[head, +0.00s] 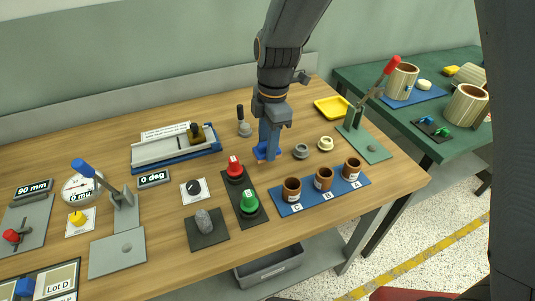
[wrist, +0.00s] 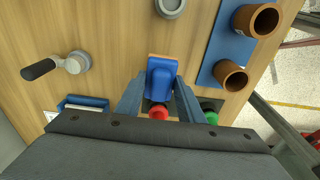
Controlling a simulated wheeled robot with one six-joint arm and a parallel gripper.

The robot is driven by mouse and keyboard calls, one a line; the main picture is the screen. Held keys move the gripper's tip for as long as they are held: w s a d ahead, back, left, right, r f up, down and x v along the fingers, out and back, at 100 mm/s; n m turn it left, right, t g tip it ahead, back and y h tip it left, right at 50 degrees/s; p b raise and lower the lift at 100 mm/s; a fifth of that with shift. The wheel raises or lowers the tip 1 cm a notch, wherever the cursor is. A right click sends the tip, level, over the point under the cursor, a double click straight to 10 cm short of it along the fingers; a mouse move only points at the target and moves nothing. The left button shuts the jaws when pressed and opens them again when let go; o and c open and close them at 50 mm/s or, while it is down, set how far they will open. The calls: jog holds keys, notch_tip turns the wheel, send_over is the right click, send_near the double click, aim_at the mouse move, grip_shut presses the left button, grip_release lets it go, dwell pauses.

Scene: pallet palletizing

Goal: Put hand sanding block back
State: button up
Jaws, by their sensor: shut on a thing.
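The hand sanding block, blue with a tan-orange base, is held between the fingers of my gripper (head: 267,142). It shows as a small blue piece (head: 263,154) low over the middle of the wooden bench in the head view. In the wrist view the blue block (wrist: 161,80) sits between the two fingertips of my gripper (wrist: 162,84), with its tan edge at the far end. My gripper is shut on it. Whether the block touches the bench top is hard to tell.
A red and green button box (head: 240,190) stands close by, left of the block. A blue board (head: 290,209) with brown cups lettered A, B, C is in front. A blue-edged tray (head: 150,152) lies left.

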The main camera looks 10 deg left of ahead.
jog(key=shift+f+p, duration=0.55)
jog(key=shift+f, duration=1.6)
jog(key=shift+f, duration=0.15)
jog(key=o, duration=1.2)
